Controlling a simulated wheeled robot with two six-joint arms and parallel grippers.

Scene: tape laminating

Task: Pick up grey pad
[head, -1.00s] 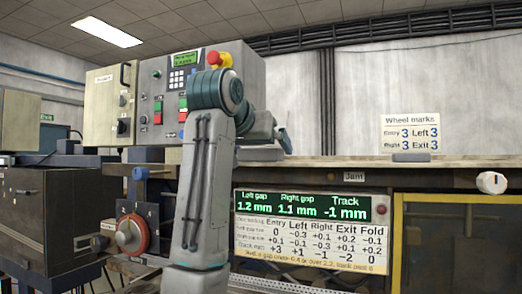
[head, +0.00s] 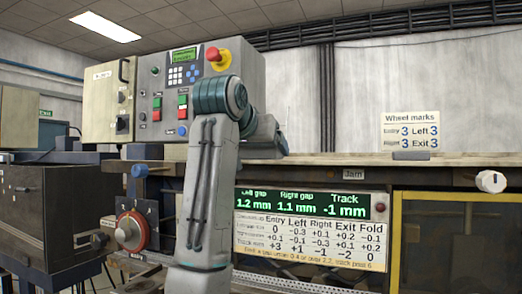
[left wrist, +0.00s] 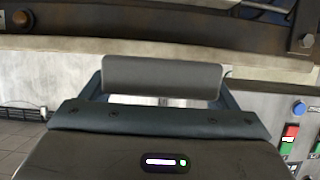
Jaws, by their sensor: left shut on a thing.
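The grey pad (left wrist: 162,76) shows in the left wrist view as a smooth grey block with rounded ends. It lies across the gap between the two dark blue-grey fingers of my left gripper (left wrist: 162,92), which is shut on it. In the head view my left gripper (head: 282,143) shows only as a small dark blue part beyond my arm, just above the bench top. My right gripper is in neither view.
A control cabinet (head: 167,77) with a red stop button (head: 218,58) stands behind my arm. The bench top (head: 345,160) carries a "Wheel marks" card (head: 411,131). Below are a gap display (head: 302,203) and a red dial (head: 132,231).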

